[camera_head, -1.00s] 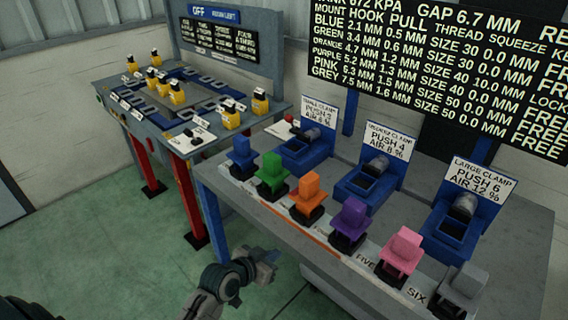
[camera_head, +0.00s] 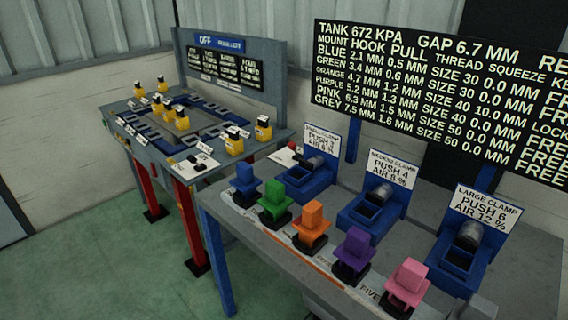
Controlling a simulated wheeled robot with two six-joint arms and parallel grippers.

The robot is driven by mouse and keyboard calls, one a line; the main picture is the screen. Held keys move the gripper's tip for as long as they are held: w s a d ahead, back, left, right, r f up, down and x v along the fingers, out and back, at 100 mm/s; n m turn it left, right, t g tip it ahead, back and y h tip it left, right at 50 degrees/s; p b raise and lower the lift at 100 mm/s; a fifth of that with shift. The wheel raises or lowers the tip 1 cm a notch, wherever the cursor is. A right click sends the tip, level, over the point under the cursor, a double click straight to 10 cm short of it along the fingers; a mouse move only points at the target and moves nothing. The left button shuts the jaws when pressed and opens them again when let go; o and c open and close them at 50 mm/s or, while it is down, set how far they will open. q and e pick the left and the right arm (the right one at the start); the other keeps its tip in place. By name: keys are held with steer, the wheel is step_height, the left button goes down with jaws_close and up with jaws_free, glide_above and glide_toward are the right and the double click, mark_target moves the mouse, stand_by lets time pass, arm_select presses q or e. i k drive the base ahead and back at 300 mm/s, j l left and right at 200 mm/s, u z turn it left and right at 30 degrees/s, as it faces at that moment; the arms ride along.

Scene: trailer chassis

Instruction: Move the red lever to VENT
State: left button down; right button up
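A small red part (camera_head: 292,146), which looks like the red lever, sits at the back left corner of the grey bench, by a white plate (camera_head: 284,156). It is too small to tell which way it points, and I cannot read a VENT mark. It stands left of the small clamp (camera_head: 311,172). Neither of my grippers is in view.
The grey bench (camera_head: 400,184) carries several blue clamps at the back and a front row of coloured blocks, including blue (camera_head: 245,178), green (camera_head: 275,194), orange (camera_head: 312,218), purple (camera_head: 354,246) and pink (camera_head: 407,278). A table (camera_head: 168,137) with yellow-and-black parts stands left. Green floor (camera_head: 130,275) is clear.

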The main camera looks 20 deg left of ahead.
mark_target(292, 146)
steer(key=j+z, duration=0.2)
steer(key=j, duration=0.35)
steer(key=j+z, duration=0.25)
steer(key=j, duration=0.3)
steer(key=j+z, duration=0.2)
steer(key=j, duration=0.35)
steer(key=k+j+z, duration=0.1)
steer(key=j+z, duration=0.15)
steer(key=j, duration=0.3)
steer(key=k+j+z, duration=0.2)
steer(key=j, duration=0.3)
